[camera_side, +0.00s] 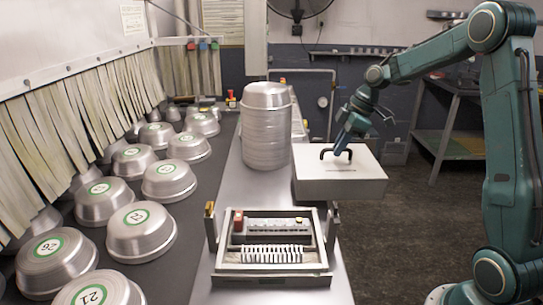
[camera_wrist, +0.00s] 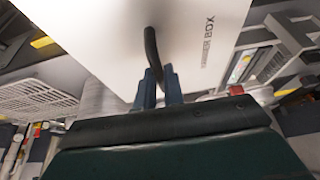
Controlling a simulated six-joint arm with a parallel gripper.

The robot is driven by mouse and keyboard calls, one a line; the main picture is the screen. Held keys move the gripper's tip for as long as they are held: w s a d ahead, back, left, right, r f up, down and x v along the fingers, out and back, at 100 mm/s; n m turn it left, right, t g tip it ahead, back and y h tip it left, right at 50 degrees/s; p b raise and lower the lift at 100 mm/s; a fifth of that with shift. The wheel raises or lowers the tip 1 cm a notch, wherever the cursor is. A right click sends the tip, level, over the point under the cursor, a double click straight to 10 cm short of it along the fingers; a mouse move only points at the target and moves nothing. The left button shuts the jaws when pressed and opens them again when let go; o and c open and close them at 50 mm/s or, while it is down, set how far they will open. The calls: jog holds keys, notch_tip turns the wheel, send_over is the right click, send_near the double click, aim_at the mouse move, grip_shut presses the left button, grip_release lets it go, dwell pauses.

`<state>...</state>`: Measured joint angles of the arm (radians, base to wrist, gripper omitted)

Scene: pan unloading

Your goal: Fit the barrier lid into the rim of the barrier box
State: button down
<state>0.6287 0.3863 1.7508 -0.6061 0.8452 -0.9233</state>
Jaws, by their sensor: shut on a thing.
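The barrier lid (camera_side: 330,182) is a white box-shaped cover with a black handle on top. It is in the air to the right of the steel counter, behind and right of the box. My gripper (camera_side: 343,148) is shut on the lid's black handle. In the wrist view my gripper (camera_wrist: 158,85) closes on the handle, and the white lid (camera_wrist: 140,30) carries "BARRIER BOX" lettering. The barrier box (camera_side: 272,278) sits open on the counter, with a pale rim, a row of white terminals and a red part inside. The lid is apart from the box.
A tall stack of metal pans (camera_side: 266,130) stands on the counter behind the box, close left of the lid. Several numbered upturned pans (camera_side: 142,230) lie on the dark belt at left. The space above the box is clear.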

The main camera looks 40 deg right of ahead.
notch_tip(320, 180, up, 11)
jog(key=s+a, duration=0.2)
jog(key=a, duration=1.3)
jog(key=s+a, duration=0.2)
jog(key=a, duration=1.2)
jog(key=shift+w+f, duration=0.15)
jog(key=shift+f, duration=1.1)
jog(key=shift+w+f, duration=0.1)
jog(key=shift+f, duration=1.15)
jog(key=shift+f, duration=0.25)
jog(key=shift+f, duration=1.9)
jog(key=shift+f, duration=0.95)
jog(key=c, duration=1.4)
grip_release()
